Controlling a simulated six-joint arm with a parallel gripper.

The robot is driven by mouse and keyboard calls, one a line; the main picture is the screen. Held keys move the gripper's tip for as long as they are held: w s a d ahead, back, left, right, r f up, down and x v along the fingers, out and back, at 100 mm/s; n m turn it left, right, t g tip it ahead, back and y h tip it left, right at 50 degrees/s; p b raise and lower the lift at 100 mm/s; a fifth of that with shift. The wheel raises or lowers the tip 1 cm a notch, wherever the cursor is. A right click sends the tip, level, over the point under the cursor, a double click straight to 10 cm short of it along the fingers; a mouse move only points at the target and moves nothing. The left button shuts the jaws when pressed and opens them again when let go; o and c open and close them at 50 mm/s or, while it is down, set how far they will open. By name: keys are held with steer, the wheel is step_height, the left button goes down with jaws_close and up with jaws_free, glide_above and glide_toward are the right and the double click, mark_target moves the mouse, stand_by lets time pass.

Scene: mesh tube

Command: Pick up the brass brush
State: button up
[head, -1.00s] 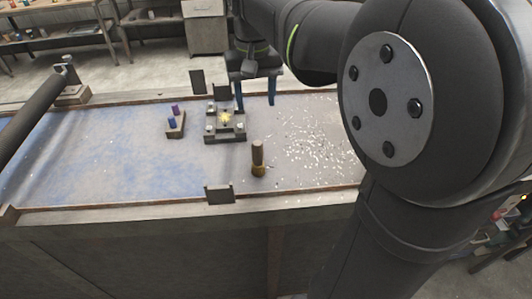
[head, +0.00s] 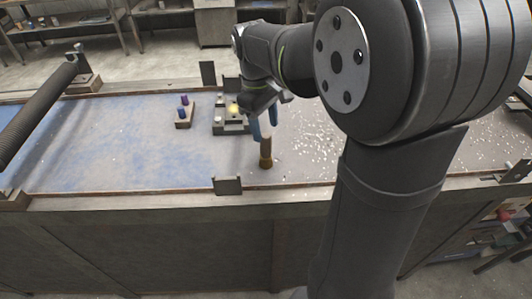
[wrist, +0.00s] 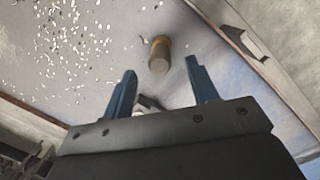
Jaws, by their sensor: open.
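In the wrist view the brush (wrist: 159,52) shows from above, just beyond the gap between the fingertips. My gripper (head: 264,124) has blue fingers and hangs just above and behind the brush in the head view. In the wrist view my gripper (wrist: 160,70) is open, with one finger on each side of the brush's line. Nothing is held between the fingers.
A grey fixture (head: 228,128) with a glowing yellow spot stands left of the gripper. A small block (head: 183,121) with purple and blue pegs is farther left. A grey bracket (head: 228,186) sits at the front edge. White flakes (head: 315,145) lie to the right.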

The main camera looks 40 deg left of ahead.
mark_target(267, 136)
steer(key=f, duration=0.3)
steer(key=shift+d+f, duration=0.1)
steer(key=shift+d, duration=0.15)
steer(key=shift+w+f, duration=0.15)
steer(key=shift+f, duration=2.55)
steer(key=c, duration=1.1)
